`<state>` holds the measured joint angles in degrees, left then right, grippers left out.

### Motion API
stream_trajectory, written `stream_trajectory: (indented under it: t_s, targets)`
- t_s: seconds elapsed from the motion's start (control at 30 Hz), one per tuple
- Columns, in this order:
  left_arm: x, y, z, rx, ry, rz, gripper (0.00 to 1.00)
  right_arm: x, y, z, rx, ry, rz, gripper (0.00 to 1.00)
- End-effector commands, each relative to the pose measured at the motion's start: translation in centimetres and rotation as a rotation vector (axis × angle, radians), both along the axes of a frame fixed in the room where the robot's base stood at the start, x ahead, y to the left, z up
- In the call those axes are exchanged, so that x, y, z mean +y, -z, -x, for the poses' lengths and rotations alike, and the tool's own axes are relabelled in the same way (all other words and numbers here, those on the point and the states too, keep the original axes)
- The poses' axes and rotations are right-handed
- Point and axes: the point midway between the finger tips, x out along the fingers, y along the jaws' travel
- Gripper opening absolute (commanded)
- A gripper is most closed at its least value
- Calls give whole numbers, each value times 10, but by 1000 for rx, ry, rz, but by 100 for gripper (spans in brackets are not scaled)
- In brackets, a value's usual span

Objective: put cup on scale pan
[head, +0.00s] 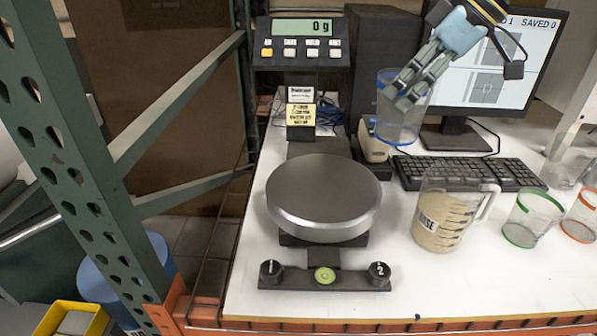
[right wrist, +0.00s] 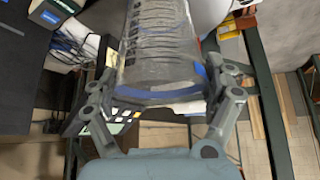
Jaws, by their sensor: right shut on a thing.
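A clear cup with a blue rim band (head: 399,128) is held by my right gripper (head: 408,88) in the head view, above the table and to the right of the scale. In the right wrist view the cup (right wrist: 160,50) sits between the two fingers of the gripper (right wrist: 160,105), its blue band near the palm. The round metal scale pan (head: 324,195) is empty, and the scale display (head: 302,27) reads 0 g. The cup is apart from the pan, up and to its right. My left gripper does not show.
A measuring jug with tan contents (head: 447,215) stands right of the pan. Clear cups with a green band (head: 531,220) and an orange band (head: 582,215) stand farther right. A keyboard (head: 465,172) and monitor (head: 500,60) are behind. A green rack post (head: 75,150) rises at left.

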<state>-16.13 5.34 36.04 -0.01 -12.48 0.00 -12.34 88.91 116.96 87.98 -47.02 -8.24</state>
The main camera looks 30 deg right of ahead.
Motion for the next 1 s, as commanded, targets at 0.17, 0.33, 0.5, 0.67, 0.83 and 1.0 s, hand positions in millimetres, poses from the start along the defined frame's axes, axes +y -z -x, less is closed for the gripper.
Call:
stream_trajectory:
  t_s: [0.17, 0.33, 0.5, 0.67, 0.83, 1.0]
  targets:
    - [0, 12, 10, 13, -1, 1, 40, 4, 6, -3, -7, 3, -10, 68]
    - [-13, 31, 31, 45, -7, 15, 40, 16, 14, -11, -10, 2, -12, 68]
    - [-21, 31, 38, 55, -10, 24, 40, 32, 20, -20, -5, -1, -12, 68]
    - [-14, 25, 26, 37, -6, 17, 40, 50, 32, -31, -5, -1, -11, 68]
    - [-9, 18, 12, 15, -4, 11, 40, 73, 48, -46, -2, 0, -11, 68]
    - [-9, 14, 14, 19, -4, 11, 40, 92, 63, -58, -1, 0, -6, 68]
